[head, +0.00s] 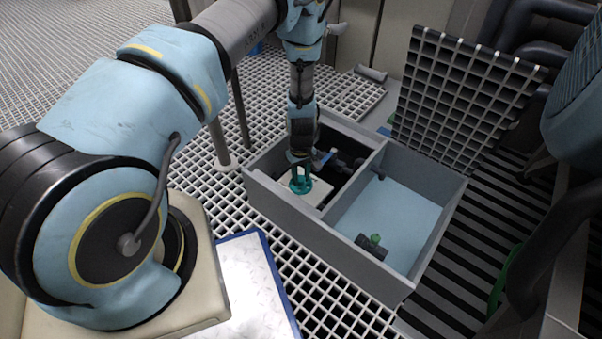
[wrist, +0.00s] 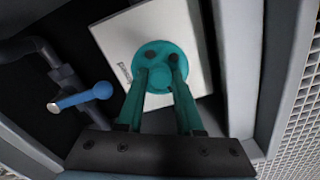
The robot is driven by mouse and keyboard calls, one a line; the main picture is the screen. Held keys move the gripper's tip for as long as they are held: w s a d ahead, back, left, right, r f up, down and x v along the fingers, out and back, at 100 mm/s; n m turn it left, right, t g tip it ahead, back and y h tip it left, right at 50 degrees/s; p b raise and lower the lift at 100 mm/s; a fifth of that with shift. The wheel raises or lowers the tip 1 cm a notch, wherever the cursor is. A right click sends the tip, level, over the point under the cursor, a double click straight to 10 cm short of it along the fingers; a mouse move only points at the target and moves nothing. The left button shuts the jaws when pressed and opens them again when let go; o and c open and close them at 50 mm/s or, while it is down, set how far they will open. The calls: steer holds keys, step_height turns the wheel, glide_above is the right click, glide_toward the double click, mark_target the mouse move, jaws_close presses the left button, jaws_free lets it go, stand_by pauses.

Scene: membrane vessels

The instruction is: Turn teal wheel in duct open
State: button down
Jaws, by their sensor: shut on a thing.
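The teal wheel (wrist: 158,52) is a round disc on a pale square plate (wrist: 110,38) inside the left compartment of the grey duct box (head: 312,222). In the head view the teal wheel (head: 300,188) shows low in that compartment, below the end of my arm. The fingers and the wheel are of like colour, so the exact contact is hard to make out. In the head view my gripper (head: 300,172) hides part of the wheel.
A blue-handled valve on a dark pipe (wrist: 82,97) lies left of my gripper in the wrist view. The right compartment (head: 395,210) has a pale blue floor and a small green-topped fitting (head: 374,241). An open grating panel (head: 462,95) stands behind. Box walls closely surround my gripper.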

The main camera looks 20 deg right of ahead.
mark_target(301, 178)
steer(key=shift+n+p, duration=0.7)
steer(key=shift+n, duration=1.3)
steer(key=c, duration=0.5)
jaws_free()
steer(key=shift+c, duration=0.2)
step_height(301, 178, up, 11)
steer(key=p, duration=0.3)
